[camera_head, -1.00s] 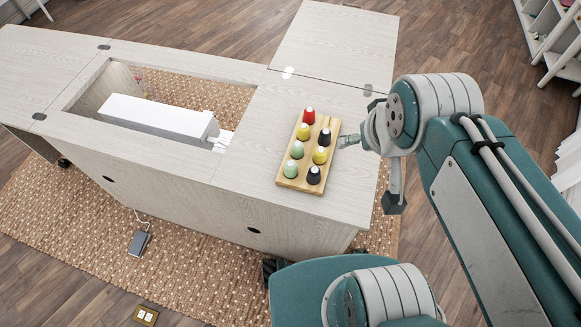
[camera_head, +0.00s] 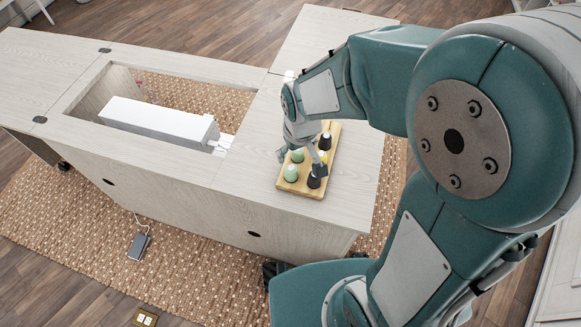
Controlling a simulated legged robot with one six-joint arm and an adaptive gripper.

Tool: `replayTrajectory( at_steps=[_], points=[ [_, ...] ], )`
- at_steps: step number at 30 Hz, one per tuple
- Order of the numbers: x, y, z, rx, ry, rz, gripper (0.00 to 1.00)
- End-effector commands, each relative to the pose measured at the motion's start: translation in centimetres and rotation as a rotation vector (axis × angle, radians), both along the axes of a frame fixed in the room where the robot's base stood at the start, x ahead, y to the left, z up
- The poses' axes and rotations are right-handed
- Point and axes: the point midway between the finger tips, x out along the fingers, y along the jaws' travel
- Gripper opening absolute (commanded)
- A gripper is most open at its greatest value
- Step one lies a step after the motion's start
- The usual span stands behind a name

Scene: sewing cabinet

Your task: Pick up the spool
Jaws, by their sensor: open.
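A wooden spool tray (camera_head: 301,190) sits on the right part of the cabinet top. Two green spools (camera_head: 291,173) stand on its left side, with black spools (camera_head: 325,141) on its right side. A yellow spool (camera_head: 323,157) shows partly behind a finger. The red spool and the upper yellow spool are hidden behind my arm and gripper. My gripper (camera_head: 299,159) is over the tray, pointing down and open, with one finger left of the upper green spool and the other to its right. Contact cannot be told.
The pale cabinet top (camera_head: 245,160) is clear left of the tray. A white sewing machine (camera_head: 160,120) lies in the opening farther left. A foot pedal (camera_head: 139,246) rests on the patterned rug (camera_head: 200,280).

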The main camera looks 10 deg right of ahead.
Motion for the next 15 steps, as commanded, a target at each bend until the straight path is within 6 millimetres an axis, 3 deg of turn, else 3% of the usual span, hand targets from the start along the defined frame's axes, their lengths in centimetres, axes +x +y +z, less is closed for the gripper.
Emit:
replayTrajectory(
  at_steps=[8, 15],
  points=[
    [0.3, 0.6, -2.6, -0.006, 0.021, 0.021, 0.93],
    [0.7, 0.8, -6.1, -0.006, 0.021, 0.02, 0.93]
  ],
)
